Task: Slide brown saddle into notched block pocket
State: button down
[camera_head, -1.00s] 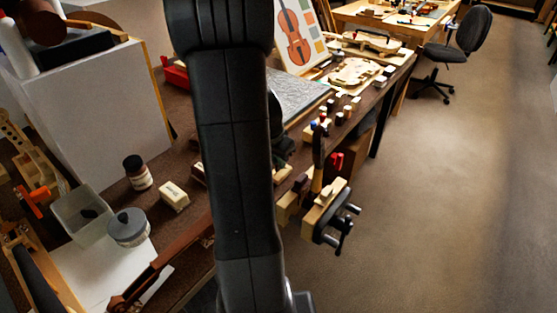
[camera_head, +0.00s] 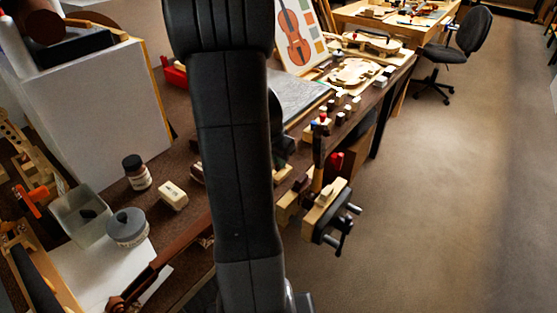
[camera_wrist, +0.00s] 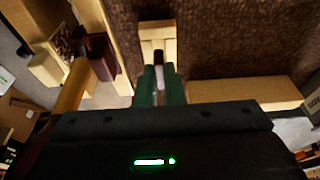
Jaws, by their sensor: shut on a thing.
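In the wrist view, my gripper (camera_wrist: 160,88) has green fingers closed around a narrow piece, the saddle (camera_wrist: 159,77) by its place. Only a small pale and dark part of it shows, and its brown colour cannot be made out. A pale wooden notched block (camera_wrist: 157,30) lies directly ahead of the fingertips, its slot opening toward them. The dark tip of the held piece seems to lie at or in the slot; I cannot tell how deep. In the head view, my own arm hides the block, the saddle and the fingers.
A pale wooden bar (camera_wrist: 245,92) lies right of my fingers. A dark red-brown block (camera_wrist: 100,57) and a wooden handle (camera_wrist: 72,86) stand at left. In the head view, a vise (camera_head: 325,212) sits at the bench edge; a white block (camera_head: 173,195) and jar (camera_head: 127,227) stand left.

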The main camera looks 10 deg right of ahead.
jog(key=shift+f+b, duration=1)
jog(key=c, duration=1.5)
grip_release()
jog(key=shift+o, duration=0.2)
jog(key=p+v, duration=0.2)
jog(key=v, duration=1.1)
jog(key=shift+r, duration=0.4)
jog(key=b+x, duration=0.2)
jog(key=x, duration=1.2)
jog(key=shift+s+a, duration=0.1)
jog(key=shift+r+p, duration=0.35)
jog(key=shift+r, duration=0.05)
